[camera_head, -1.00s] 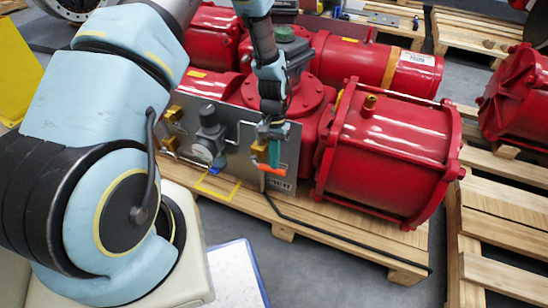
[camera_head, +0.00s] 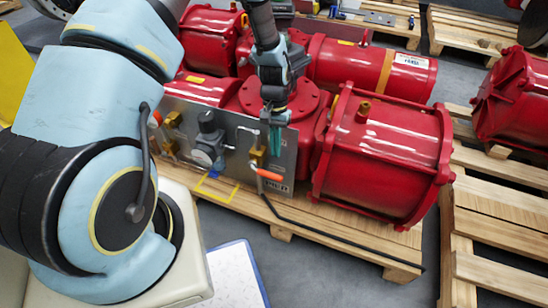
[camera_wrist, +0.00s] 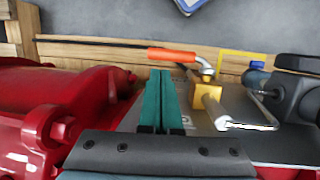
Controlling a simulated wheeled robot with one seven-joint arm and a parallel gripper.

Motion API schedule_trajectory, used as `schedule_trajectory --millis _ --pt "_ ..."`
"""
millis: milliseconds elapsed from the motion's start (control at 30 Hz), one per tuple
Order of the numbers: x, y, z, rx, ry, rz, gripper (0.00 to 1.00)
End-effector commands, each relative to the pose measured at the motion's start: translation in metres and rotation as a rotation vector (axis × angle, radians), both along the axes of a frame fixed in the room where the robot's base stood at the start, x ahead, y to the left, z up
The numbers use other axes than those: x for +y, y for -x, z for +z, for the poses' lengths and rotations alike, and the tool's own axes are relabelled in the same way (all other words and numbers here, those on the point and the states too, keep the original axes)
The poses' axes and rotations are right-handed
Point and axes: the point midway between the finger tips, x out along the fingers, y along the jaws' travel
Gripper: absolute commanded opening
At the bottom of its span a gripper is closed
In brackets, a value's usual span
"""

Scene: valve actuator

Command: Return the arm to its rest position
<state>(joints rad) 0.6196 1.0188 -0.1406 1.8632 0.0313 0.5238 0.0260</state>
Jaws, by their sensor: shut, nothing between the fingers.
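My gripper (camera_head: 274,140) hangs in front of the red valve actuator (camera_head: 385,150), just above the metal control panel (camera_head: 285,170). In the wrist view its two teal fingers (camera_wrist: 160,103) are together with nothing between them. An orange-handled lever (camera_head: 270,174) sits on a brass valve just below the fingertips. In the wrist view the orange handle (camera_wrist: 172,55) points left from the brass body (camera_wrist: 206,95), beyond the fingertips. The fingers look apart from the handle. My arm reaches in from the left.
The actuator stands on a wooden pallet (camera_head: 330,245). A pressure regulator (camera_head: 210,135) and tubing are on the panel left of my gripper. More pallets (camera_head: 500,270) and another red cylinder (camera_head: 515,100) are at the right.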

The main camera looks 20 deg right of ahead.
Motion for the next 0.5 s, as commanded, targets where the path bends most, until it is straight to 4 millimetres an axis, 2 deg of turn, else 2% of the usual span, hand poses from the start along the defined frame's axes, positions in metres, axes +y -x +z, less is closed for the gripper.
schedule_trajectory --millis 33,200,333,500 --pt "-0.003 -0.003 0.012 -0.003 0.003 0.0 0.0" --pt "-0.008 -0.009 0.044 -0.003 0.001 0.0 0.0" --pt "-0.011 -0.012 0.059 -0.001 0.0 0.0 0.0" --pt "-0.012 -0.014 0.068 -0.001 -0.001 0.001 0.0"
